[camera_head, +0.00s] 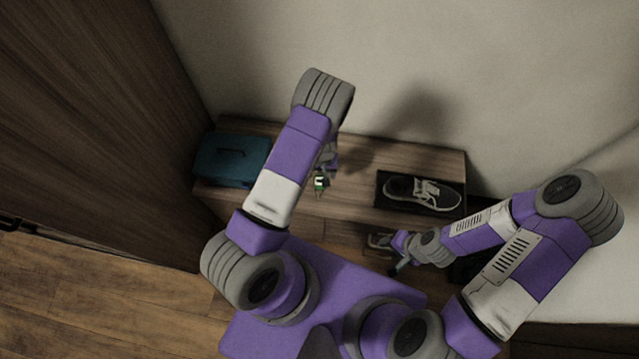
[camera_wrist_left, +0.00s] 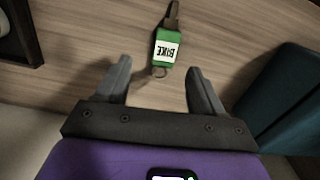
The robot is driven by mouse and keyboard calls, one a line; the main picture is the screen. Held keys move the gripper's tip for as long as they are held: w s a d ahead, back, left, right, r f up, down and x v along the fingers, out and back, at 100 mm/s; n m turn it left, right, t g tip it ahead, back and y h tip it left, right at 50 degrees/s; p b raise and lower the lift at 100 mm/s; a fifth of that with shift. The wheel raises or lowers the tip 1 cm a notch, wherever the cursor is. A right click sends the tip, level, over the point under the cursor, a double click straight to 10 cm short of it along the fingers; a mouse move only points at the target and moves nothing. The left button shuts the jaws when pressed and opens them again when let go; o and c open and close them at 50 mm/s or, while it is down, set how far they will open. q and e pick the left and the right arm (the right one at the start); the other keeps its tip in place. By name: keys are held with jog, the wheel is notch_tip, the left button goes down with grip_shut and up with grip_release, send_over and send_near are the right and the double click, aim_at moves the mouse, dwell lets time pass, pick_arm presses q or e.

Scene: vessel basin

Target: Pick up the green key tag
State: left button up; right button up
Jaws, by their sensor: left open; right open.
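The green key tag (camera_wrist_left: 166,48), with a white label reading BIKE, lies on the wooden bench top (camera_wrist_left: 95,35). Its ring and a dark key end also show in the left wrist view. In the head view the tag (camera_head: 320,183) shows small beside my left forearm. My left gripper (camera_wrist_left: 158,80) is open and empty, its two fingers pointing at the tag with the ring end nearest, just beyond the fingertips. Whether it touches is not clear. My right gripper (camera_head: 400,267) is open at the lower right of the bench, away from the tag.
A teal box (camera_head: 231,159) stands at the bench's left end; it also shows close to the left gripper's right side in the wrist view (camera_wrist_left: 290,95). A sneaker (camera_head: 423,192) sits on a black tray (camera_head: 384,203) at the right. The wall is behind the bench.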

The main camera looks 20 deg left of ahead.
pick_arm(q)
jog(key=f, duration=0.2)
jog(key=f+b, duration=0.1)
jog(key=f, duration=0.1)
jog(key=s+f+b, duration=0.1)
jog(key=f, duration=0.1)
jog(key=shift+a+f, duration=0.15)
jog(key=shift+a, duration=0.1)
jog(key=shift+c, duration=0.5)
jog(key=c, duration=1)
notch_tip(320, 180, up, 10)
jog(key=p, duration=0.3)
notch_tip(320, 180, up, 11)
jog(key=m+p, duration=0.1)
jog(key=m, duration=0.1)
send_over(320, 183)
jog(key=w+d, duration=0.1)
jog(key=d, duration=0.1)
jog(key=shift+m, duration=0.9)
jog(key=r, duration=0.3)
jog(key=s+r, duration=0.1)
jog(key=r, duration=0.2)
jog(key=s+r, duration=0.1)
jog(key=r, duration=0.3)
jog(key=shift+s+d, duration=0.2)
jog(key=shift+s, duration=0.05)
